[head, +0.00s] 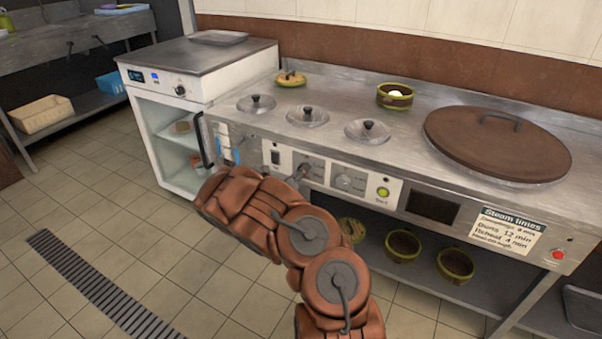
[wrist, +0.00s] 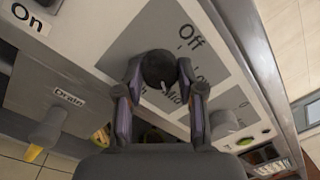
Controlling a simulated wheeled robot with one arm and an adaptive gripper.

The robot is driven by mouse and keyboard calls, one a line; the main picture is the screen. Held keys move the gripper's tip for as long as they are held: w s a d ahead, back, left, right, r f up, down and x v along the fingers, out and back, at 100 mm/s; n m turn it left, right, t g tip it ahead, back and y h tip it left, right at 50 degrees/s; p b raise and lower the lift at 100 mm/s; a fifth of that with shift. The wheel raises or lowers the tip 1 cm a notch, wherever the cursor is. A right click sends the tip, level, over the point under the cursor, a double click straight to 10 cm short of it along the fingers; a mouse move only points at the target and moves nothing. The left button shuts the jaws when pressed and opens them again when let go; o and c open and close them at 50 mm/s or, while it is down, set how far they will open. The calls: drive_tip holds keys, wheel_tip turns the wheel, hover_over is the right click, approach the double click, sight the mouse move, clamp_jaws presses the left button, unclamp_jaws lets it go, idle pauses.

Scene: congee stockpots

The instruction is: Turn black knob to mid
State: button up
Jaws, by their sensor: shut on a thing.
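The black knob (wrist: 158,68) sits on a grey plate on the white control panel (wrist: 110,30). The plate carries an "Off" label and, lower down, a partly hidden label that looks like "Mid". A small white mark shows at the knob's lower edge, on the side of that label. My gripper (wrist: 160,74) is shut on the knob, one finger on each side. In the head view my gripper (head: 297,178) is at the panel's front, and the knob is largely hidden there.
Right of it are a second, grey knob (head: 348,181) and a green button (head: 383,191). In the wrist view a yellow drain handle (wrist: 45,135) sticks out at left. A black door handle (head: 204,140) stands left. The tiled floor (head: 150,250) is clear.

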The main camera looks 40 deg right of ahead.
drive_tip(key=o, duration=1.1)
drive_tip(key=shift+o, duration=0.2)
drive_tip(key=shift+a, duration=0.15)
drive_tip(key=v, duration=1.1)
drive_tip(key=shift+a, duration=0.35)
drive_tip(key=shift+s, duration=0.15)
